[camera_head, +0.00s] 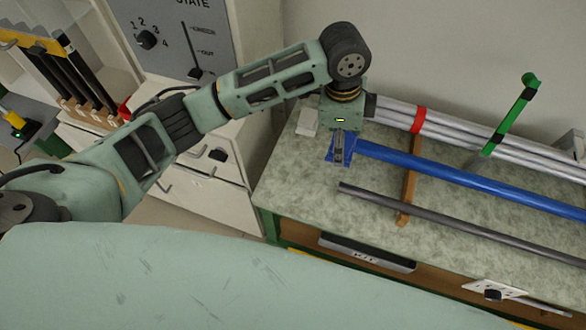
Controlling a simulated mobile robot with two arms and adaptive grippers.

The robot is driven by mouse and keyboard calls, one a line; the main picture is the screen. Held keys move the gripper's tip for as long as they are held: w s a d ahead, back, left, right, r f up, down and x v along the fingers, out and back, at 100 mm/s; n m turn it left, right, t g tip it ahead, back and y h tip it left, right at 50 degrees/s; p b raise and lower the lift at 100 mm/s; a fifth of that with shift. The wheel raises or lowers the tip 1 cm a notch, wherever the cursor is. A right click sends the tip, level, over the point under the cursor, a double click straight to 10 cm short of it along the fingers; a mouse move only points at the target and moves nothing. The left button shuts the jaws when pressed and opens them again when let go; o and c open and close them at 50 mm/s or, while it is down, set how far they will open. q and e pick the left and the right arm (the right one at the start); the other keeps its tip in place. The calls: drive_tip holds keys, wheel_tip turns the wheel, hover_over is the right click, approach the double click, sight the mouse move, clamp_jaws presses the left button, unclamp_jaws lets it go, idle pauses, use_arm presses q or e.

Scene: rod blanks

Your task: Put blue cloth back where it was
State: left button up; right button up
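The blue cloth (349,152) is a small dark blue patch at the left end of the bench top, close to the end of a blue rod (470,178). My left gripper (339,160) points down right at the cloth, with blue showing on both sides of its fingers. The fingers look narrow and edge-on, so I cannot tell whether they are closed on the cloth or only over it. I also cannot tell whether the cloth lies flat or is lifted. My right gripper is not in view.
Grey rods (465,137) with a red band lie behind the blue rod; a dark rod (440,212) lies in front. A wooden support (409,185) and a green upright (510,115) stand among them. A white block (307,122) sits at the back left. Bare bench top (290,195) shows front left.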

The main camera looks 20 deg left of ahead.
use_arm(q)
drive_tip(key=p, duration=0.3)
hover_over(294, 173)
drive_tip(key=f, duration=0.6)
drive_tip(key=shift+a+f, duration=0.15)
drive_tip(key=shift+a, duration=0.05)
wheel_tip(294, 173, down, 4)
drive_tip(key=shift+s+r+p, duration=0.1)
drive_tip(key=shift+p, duration=0.25)
drive_tip(key=shift+f, duration=0.2)
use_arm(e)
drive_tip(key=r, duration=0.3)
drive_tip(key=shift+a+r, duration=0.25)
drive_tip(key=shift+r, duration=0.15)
use_arm(q)
drive_tip(key=shift+f, duration=0.2)
drive_tip(key=o, duration=1)
drive_tip(key=shift+o, duration=0.2)
drive_tip(key=shift+r, duration=0.1)
wheel_tip(294, 173, up, 12)
drive_tip(key=a+b, duration=0.1)
drive_tip(key=shift+a, duration=0.3)
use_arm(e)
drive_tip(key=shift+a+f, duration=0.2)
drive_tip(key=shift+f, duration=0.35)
